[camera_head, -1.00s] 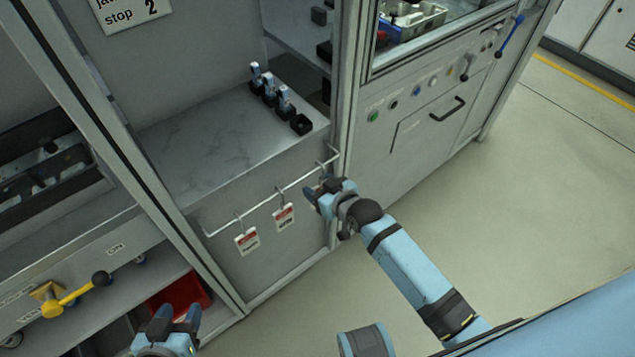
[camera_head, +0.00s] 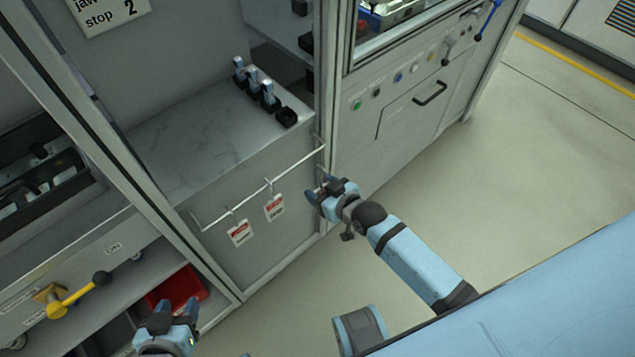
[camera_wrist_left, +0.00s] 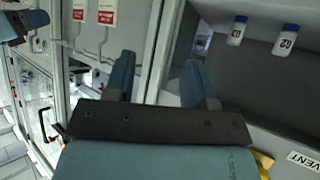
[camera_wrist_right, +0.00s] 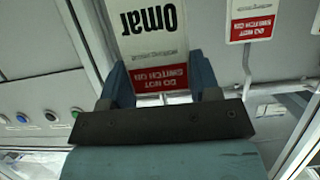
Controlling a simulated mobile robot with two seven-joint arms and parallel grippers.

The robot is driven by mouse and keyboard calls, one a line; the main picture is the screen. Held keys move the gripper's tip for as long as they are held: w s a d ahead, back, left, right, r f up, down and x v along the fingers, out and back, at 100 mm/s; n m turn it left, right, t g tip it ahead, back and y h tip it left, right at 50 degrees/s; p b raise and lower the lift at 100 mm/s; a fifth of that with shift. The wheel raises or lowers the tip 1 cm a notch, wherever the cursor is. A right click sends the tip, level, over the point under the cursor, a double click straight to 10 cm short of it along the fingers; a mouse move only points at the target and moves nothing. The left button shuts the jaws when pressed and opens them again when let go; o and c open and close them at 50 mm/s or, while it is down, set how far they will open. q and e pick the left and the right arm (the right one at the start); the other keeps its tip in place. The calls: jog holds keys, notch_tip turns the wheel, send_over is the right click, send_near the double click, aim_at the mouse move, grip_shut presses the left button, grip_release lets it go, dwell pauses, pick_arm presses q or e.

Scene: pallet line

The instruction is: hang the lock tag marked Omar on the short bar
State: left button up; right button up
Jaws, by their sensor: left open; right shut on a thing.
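The lock tag marked Omar (camera_wrist_right: 150,35) is white and red and held between the fingers of my right gripper (camera_wrist_right: 160,92). In the head view my right gripper (camera_head: 316,196) is just below and beside the right end of the white bar (camera_head: 245,194), and I cannot make out the tag clearly there. Two other red-and-white tags hang from the bar by hooks, one left (camera_head: 240,232) and one right (camera_head: 274,207). My left gripper (camera_head: 172,312) is open and empty, low in front of the shelf; its fingers show in the left wrist view (camera_wrist_left: 160,75).
Metal frame posts (camera_head: 330,100) flank the bar's panel. A red bin (camera_head: 178,287) and a yellow-black handle (camera_head: 78,296) are near my left gripper. Open floor (camera_head: 500,190) lies right.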

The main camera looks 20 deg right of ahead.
jog(key=shift+s+d+r+p, duration=0.15)
jog(key=shift+s+p, duration=0.1)
jog(key=shift+s, duration=0.2)
jog(key=shift+s+d+f+p, duration=0.1)
jog(key=shift+s+d+p, duration=0.1)
jog(key=shift+s, duration=0.2)
pick_arm(q)
jog(key=shift+s+a+r+p, duration=0.1)
jog(key=shift+r+p, duration=0.55)
jog(key=shift+p, duration=0.35)
pick_arm(e)
jog(key=s, duration=0.2)
jog(key=s+d, duration=0.1)
jog(key=s, duration=0.1)
jog(key=shift+d, duration=0.15)
pick_arm(q)
jog(key=shift+s, duration=0.1)
